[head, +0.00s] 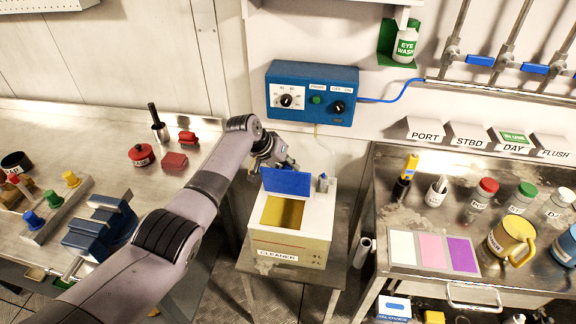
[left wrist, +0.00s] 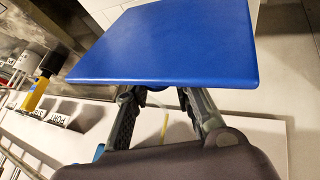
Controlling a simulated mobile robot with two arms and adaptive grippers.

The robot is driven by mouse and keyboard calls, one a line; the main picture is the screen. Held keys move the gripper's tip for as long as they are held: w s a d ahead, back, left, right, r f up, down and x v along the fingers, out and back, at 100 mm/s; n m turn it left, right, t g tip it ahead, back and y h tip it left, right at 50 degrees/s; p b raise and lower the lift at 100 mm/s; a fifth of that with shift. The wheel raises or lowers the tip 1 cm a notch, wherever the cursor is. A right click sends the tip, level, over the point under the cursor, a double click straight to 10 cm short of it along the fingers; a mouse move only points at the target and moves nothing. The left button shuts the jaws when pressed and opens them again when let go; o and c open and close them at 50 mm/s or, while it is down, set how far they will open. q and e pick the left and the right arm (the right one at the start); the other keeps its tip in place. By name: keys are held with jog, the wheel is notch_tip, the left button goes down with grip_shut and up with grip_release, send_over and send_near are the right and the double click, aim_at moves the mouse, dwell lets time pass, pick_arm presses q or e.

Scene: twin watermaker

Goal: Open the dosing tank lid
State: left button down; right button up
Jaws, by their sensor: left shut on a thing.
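The dosing tank (head: 290,245) is a cream box marked CLEANER on a small stand between the two benches. Its blue lid (head: 287,182) stands raised at the back, and the yellowish inside (head: 282,212) shows below it. My left gripper (head: 282,164) is behind the lid's upper edge, its fingertips mostly hidden there. In the left wrist view the lid (left wrist: 165,45) fills the upper middle, and the left gripper (left wrist: 160,98) is shut on it at its edge. The exact contact is hidden beneath the lid. My right gripper is not in view.
A blue control box (head: 313,92) hangs on the wall behind the tank. A small grey fitting (head: 323,183) stands on the tank top, right of the lid. The left bench holds a blue vise (head: 100,225); the right bench holds bottles and a yellow mug (head: 511,236).

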pick_arm(q)
jog(key=shift+f, duration=0.15)
jog(key=c, duration=1.8)
grip_release()
jog(key=o, duration=0.4)
jog(key=shift+w+f, duration=0.1)
jog(key=shift+w, duration=0.05)
jog(key=v, duration=1.2)
jog(key=shift+a, duration=0.1)
